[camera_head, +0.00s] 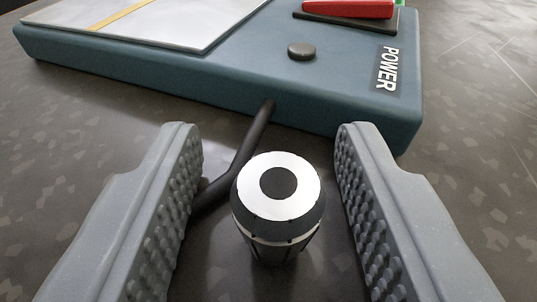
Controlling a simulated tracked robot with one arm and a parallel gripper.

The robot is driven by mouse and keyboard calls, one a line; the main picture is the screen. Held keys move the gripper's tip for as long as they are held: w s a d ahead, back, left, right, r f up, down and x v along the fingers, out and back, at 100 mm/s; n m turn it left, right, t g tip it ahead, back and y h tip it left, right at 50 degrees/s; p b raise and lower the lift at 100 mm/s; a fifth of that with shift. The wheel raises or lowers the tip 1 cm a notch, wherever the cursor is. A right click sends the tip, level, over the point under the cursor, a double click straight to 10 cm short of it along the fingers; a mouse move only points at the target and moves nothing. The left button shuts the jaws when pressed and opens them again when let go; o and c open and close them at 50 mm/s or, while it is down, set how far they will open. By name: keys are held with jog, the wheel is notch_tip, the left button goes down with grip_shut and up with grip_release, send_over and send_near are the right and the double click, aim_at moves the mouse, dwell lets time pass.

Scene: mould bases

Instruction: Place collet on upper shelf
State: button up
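The collet (279,208) is a dark, tapered cylinder with a white ring on its top face and a light band lower down. It stands upright on the dark surface, at the lower middle of the head camera view. My gripper (268,180) is open, with one grey studded finger on each side of the collet. Gaps show between the collet and both fingers. The collet's lower end is partly hidden by its own top. No upper shelf shows in this view.
A blue-green device (215,85) marked POWER lies just beyond the collet, with a dark knob (301,51) and a red part (348,8) on it. A black cable (247,145) runs from it behind the left finger. Speckled surface is clear at right.

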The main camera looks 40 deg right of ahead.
aim_at(270, 188)
grip_shut()
jog(key=shift+r+p, duration=0.4)
jog(key=shift+r, duration=1.35)
jog(key=shift+s+a+r, duration=0.15)
jog(key=shift+r, duration=0.05)
jog(key=s+a+r+b, duration=0.1)
jog(key=s+a+b, duration=0.4)
jog(key=s, duration=0.8)
jog(key=a, duration=0.3)
jog(key=shift+s, duration=0.25)
